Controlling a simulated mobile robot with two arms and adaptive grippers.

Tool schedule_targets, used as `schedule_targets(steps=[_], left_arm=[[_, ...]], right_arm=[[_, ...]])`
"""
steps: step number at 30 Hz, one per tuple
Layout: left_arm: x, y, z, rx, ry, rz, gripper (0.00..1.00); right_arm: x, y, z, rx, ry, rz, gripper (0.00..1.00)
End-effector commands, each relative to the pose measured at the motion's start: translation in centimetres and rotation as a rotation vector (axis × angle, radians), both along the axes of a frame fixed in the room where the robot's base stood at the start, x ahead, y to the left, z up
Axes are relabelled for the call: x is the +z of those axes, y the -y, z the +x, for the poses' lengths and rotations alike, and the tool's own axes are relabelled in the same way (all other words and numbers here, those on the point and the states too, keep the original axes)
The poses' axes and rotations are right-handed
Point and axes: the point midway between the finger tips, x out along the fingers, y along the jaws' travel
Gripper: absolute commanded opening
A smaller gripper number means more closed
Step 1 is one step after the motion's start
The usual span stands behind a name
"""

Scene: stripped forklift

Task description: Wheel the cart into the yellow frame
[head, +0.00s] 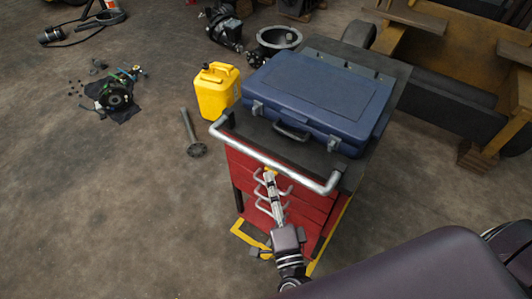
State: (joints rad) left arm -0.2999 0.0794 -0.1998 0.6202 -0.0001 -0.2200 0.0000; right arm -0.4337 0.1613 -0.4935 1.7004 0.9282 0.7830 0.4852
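The cart (240,178) is a red drawer cabinet with a dark top, silver drawer pulls and a silver push handle (300,173) on its near side. Yellow floor markings, parts of the yellow frame (243,236), show at the cart's near left corner and along its right side. The cart hides the rest, so I cannot tell whether it stands fully inside. My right gripper (269,177) reaches up from below, its tip close under the push handle in front of the drawers. I cannot tell whether it touches or grips the handle. My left gripper is not in view.
A blue case (315,92) lies on the cart. A yellow canister (216,92) and a metal rod with a flange (192,135) stand or lie left of it. Forklift bodywork (450,45) and a dark wheel are at the right. Floor at the lower left is clear.

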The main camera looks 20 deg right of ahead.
Motion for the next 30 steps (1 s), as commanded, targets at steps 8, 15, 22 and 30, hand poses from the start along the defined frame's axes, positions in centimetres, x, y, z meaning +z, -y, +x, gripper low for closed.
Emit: schedule_targets(steps=[8, 15, 22, 30], left_arm=[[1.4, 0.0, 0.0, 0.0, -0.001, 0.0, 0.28], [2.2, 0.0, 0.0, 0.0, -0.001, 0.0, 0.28], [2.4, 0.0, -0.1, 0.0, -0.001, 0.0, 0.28], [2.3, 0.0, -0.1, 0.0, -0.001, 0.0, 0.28]], right_arm=[[1.2, 0.6, 3.5, -0.007, 0.011, 0.01, 0.34], [1.5, 0.9, 6.7, -0.006, 0.008, 0.008, 0.34], [1.4, 1.0, 7.6, -0.005, 0.006, 0.008, 0.34], [1.4, 1.0, 7.6, -0.005, 0.006, 0.008, 0.24]])
